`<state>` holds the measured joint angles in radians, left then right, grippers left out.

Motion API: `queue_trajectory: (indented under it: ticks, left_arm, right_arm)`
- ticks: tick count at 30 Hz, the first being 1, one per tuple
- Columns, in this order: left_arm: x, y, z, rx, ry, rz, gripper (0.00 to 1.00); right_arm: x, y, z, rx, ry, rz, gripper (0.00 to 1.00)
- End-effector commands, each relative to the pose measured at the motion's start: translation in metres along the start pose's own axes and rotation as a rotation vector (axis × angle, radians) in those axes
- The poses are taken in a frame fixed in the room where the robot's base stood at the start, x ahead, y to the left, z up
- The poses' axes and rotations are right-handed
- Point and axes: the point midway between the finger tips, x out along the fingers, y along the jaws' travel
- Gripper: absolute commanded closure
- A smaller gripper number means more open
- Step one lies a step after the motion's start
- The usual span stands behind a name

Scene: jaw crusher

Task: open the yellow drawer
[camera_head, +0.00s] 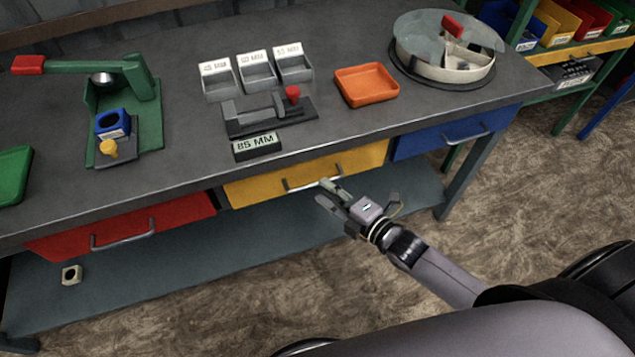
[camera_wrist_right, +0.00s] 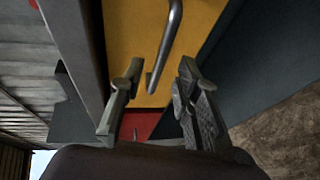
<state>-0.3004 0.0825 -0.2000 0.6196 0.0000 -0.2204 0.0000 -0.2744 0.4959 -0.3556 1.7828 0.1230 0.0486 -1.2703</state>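The yellow drawer (camera_head: 255,188) is in the middle under the bench top, between a red and a blue drawer, and looks shut. Its grey bar handle (camera_head: 300,187) crosses its front. In the right wrist view the yellow front (camera_wrist_right: 133,35) lies ahead, and the handle (camera_wrist_right: 172,38) reaches down toward the gap between the open fingers (camera_wrist_right: 158,82). I cannot tell whether they touch it. My left gripper is not in view.
The grey bench top (camera_head: 350,125) overhangs the red drawer (camera_head: 170,213) and blue drawer (camera_head: 420,143). An orange tray (camera_head: 366,84), a caliper-like gauge (camera_head: 265,112) and a green press (camera_head: 125,105) stand on top. A lower shelf (camera_head: 220,250) lies below; the floor in front is clear.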

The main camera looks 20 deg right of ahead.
Motion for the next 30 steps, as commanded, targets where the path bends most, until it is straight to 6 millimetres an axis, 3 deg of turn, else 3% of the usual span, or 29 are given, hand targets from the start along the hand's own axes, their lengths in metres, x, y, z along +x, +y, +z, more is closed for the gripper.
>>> queue_trajectory:
  ticks: [3,9,20,30]
  left_arm:
    - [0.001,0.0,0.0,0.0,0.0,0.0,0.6]
    - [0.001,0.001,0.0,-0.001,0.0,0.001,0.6]
    - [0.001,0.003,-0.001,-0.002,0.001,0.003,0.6]
    - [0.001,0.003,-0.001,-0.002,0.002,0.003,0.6]
  right_arm:
    - [0.022,0.001,0.0,0.002,0.0,0.003,0.7]
    - [0.041,0.0,0.0,0.001,0.0,0.0,0.7]
    - [0.044,0.0,0.0,0.002,0.0,-0.001,0.71]
    - [0.044,0.0,0.0,0.001,0.0,-0.001,0.94]
